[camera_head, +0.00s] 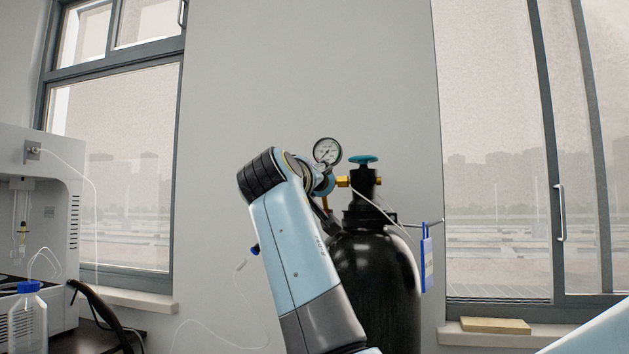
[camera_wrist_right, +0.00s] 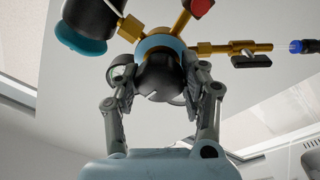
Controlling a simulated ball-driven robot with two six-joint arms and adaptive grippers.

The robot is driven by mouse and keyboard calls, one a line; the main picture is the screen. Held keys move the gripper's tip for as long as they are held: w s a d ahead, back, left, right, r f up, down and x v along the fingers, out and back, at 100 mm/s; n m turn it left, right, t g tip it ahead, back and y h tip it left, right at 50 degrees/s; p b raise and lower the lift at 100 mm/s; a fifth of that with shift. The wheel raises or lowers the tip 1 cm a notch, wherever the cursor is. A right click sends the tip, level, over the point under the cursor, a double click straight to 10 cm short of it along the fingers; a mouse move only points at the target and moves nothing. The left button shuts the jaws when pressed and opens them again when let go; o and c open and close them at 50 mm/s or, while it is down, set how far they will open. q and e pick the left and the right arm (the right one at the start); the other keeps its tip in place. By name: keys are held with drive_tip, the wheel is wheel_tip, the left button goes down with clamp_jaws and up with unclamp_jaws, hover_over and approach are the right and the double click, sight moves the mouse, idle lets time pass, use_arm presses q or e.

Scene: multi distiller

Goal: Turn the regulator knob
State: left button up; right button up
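The regulator sits on a black gas cylinder (camera_head: 375,285), with a round pressure gauge (camera_head: 327,151) and a teal valve handwheel (camera_head: 362,160). A teal ring and brass fittings (camera_wrist_right: 205,48) lie behind the knob. I cannot tell whether the fingertips touch the knob. My left gripper is out of view.
A white instrument (camera_head: 40,215) and a blue-capped bottle (camera_head: 28,315) stand on a dark bench at left. A thin tube (camera_head: 242,300) hangs near my arm. A blue tag (camera_head: 426,262) hangs beside the cylinder. Windows flank the wall.

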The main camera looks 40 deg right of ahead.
drive_tip(key=o, duration=0.5)
drive_tip(key=shift+a, duration=0.1)
drive_tip(key=shift+c, duration=0.2)
wheel_tip(320, 180, up, 9)
drive_tip(key=shift+s+r, duration=0.1)
drive_tip(key=shift+r, duration=0.35)
